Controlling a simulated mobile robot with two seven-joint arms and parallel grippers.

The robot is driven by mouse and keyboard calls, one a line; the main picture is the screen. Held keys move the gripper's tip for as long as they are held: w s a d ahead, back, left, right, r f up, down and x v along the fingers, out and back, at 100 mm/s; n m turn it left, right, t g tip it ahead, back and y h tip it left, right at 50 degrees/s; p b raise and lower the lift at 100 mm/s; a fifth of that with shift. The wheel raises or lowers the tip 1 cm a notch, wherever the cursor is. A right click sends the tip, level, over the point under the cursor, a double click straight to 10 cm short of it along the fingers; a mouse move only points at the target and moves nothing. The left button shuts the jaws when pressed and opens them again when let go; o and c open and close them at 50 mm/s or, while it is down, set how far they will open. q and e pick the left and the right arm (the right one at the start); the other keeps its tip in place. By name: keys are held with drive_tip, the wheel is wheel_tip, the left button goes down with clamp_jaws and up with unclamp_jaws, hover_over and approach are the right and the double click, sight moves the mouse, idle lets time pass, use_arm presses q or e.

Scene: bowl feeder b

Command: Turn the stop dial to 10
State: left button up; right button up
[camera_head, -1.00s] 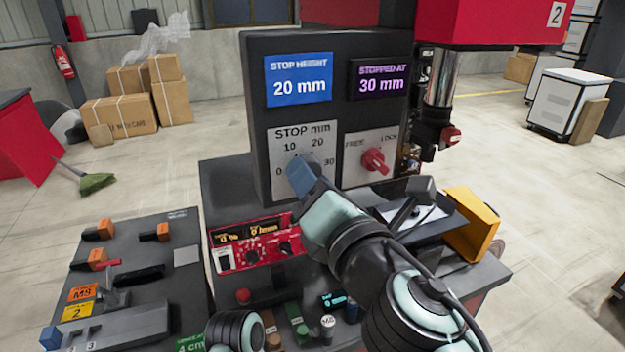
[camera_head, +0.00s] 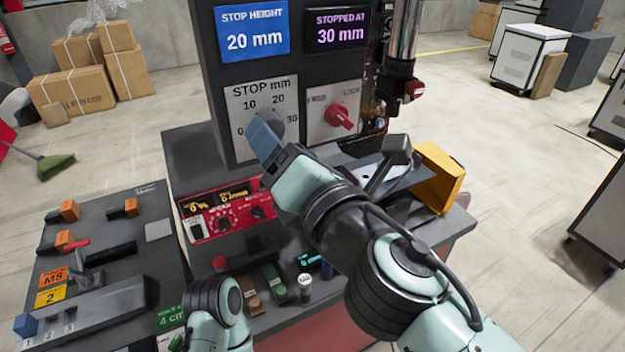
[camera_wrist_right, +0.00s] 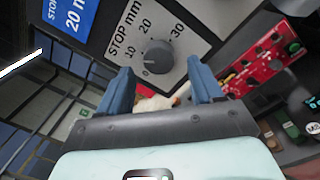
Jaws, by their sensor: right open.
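The round grey stop dial (camera_wrist_right: 158,57) sits on a light plate (camera_wrist_right: 160,27) marked STOP mm with 0, 10, 20 and 30. I cannot read its pointer surely. In the head view the plate (camera_head: 247,94) shows, and the blue fingers cover much of the dial. A blue STOP HEIGHT display (camera_head: 251,30) above reads 20 mm. My right gripper (camera_wrist_right: 158,72) is open, with the dial between its blue fingers in the wrist view; I cannot tell whether they touch it. It also shows in the head view (camera_head: 263,137). My left gripper is out of view.
A red FREE/LOCK knob (camera_head: 338,115) is right of the dial. A purple STOPPED AT display (camera_head: 337,27) reads 30 mm. A red control panel (camera_head: 225,212) is below. A yellow bin (camera_head: 440,178) stands right of my right arm. A dark fixture board (camera_head: 105,235) lies at left.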

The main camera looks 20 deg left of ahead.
drive_tip(key=p+v, duration=0.1)
drive_tip(key=v, duration=1)
drive_tip(key=shift+d, duration=0.15)
